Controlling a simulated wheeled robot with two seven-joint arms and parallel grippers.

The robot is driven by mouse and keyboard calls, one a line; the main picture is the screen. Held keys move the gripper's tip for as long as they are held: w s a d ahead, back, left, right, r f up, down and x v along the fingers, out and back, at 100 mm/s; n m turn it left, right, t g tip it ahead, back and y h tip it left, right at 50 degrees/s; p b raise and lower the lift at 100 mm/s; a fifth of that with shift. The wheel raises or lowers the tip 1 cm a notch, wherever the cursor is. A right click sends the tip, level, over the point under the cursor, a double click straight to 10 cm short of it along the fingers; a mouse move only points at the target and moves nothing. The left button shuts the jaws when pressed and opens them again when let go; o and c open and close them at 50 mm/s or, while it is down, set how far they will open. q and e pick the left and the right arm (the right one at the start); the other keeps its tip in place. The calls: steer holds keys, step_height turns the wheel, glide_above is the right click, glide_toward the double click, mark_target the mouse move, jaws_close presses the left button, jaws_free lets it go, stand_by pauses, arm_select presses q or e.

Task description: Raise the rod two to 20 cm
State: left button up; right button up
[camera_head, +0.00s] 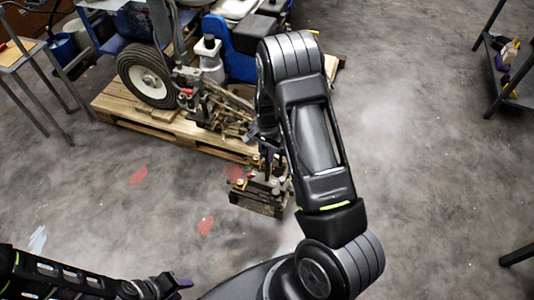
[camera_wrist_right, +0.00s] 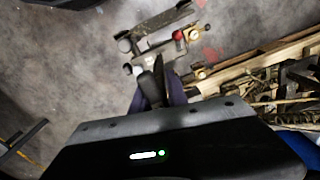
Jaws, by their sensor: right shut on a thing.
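The metal bracket assembly (camera_head: 262,194) of the line striper stands out beyond the pallet, above the grey floor, in the head view. It also shows at the top of the right wrist view (camera_wrist_right: 165,32), with a red knob and brass-coloured parts. My right gripper (camera_wrist_right: 163,88) has purple fingers and is shut on a dark, slim rod (camera_wrist_right: 158,72) by this assembly. In the head view the right arm hides much of this grip. My left gripper (camera_head: 178,286) is at the bottom left, away from the machine, and its finger gap is unclear.
The line striper with its wheel (camera_head: 147,77) and blue body stands on a wooden pallet (camera_head: 165,133). A metal table (camera_head: 18,52) is at the left, and a dark shelf (camera_head: 500,75) at the upper right. The floor at centre left and right is open.

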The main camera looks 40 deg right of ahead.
jaws_close()
stand_by(0.8)
steer(key=shift+w+r, duration=0.1)
steer(key=shift+r, duration=0.55)
steer(key=o, duration=0.6)
jaws_free()
steer(key=shift+o, duration=0.2)
